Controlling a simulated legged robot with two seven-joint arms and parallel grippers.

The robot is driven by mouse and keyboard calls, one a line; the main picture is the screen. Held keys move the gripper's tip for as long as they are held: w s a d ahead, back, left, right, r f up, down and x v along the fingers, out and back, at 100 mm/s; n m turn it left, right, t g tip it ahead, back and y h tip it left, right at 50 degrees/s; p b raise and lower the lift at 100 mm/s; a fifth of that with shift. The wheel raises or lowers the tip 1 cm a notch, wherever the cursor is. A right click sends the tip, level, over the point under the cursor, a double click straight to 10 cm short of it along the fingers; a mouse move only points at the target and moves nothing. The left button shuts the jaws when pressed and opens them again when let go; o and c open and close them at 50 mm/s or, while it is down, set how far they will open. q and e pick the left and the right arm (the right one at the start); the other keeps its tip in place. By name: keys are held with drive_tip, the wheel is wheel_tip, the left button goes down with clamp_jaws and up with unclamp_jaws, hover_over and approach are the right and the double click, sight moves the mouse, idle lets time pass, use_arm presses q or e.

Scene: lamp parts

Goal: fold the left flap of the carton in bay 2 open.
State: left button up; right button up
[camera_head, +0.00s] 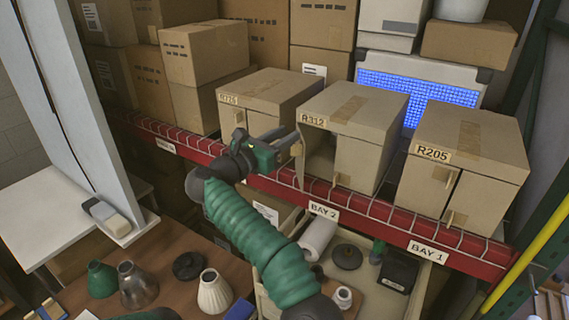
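The carton in bay 2, marked R312 (372,112), stands on the shelf above the BAY 2 label (323,211). Its left flap (300,168) stands out from the front, seen nearly edge-on, with a dark gap (320,158) behind it. The right flap (358,165) is closed across its part of the front and has a small tab. My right gripper (290,143) is just left of the left flap, at its upper part, by a small tan tab. Whether its fingers hold the tab is unclear. My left gripper is not in view.
Carton R205 (478,140) stands to the right above BAY 1, and another carton (270,88) to the left. The red shelf beam (385,213) runs below them. A bin with lamp parts (350,238) and a table with shades (215,292) lie below.

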drive_tip(key=s+r+b, duration=0.2)
drive_tip(key=s+b, duration=1.3)
drive_tip(key=s, duration=0.1)
drive_tip(key=shift+d+b, duration=0.15)
drive_tip(key=shift+b, duration=0.15)
